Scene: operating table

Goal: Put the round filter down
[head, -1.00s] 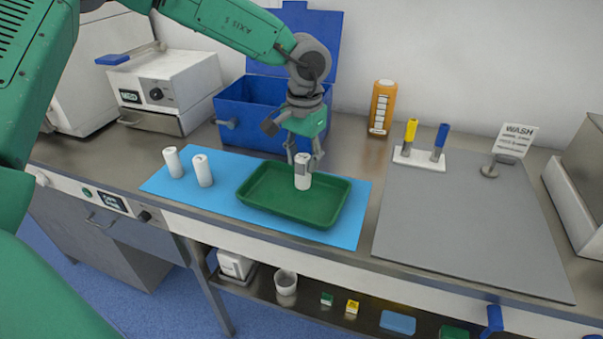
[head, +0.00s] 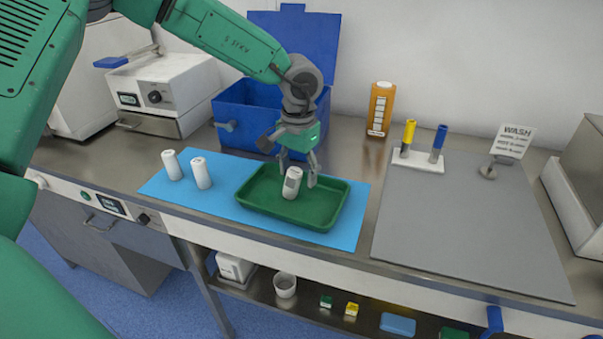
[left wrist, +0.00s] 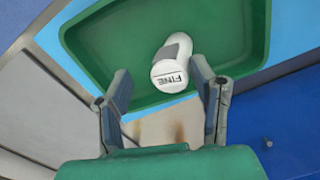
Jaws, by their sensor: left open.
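The round filter (head: 292,183) is a white cylinder with a grey patch, standing slightly tilted in the green tray (head: 325,217). In the left wrist view the filter (left wrist: 172,65) shows a white end marked "FINE". My left gripper (head: 298,172) is open above and just behind the filter. In the left wrist view its two fingers (left wrist: 163,95) are spread wide, with the filter beyond their tips and apart from them. My right gripper is not in view.
The tray lies on a blue mat (head: 220,207), with two other white cylinders (head: 172,165) (head: 201,173) on its left part. A blue open box (head: 240,112) stands behind. A grey mat (head: 460,230) with free room lies at the right.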

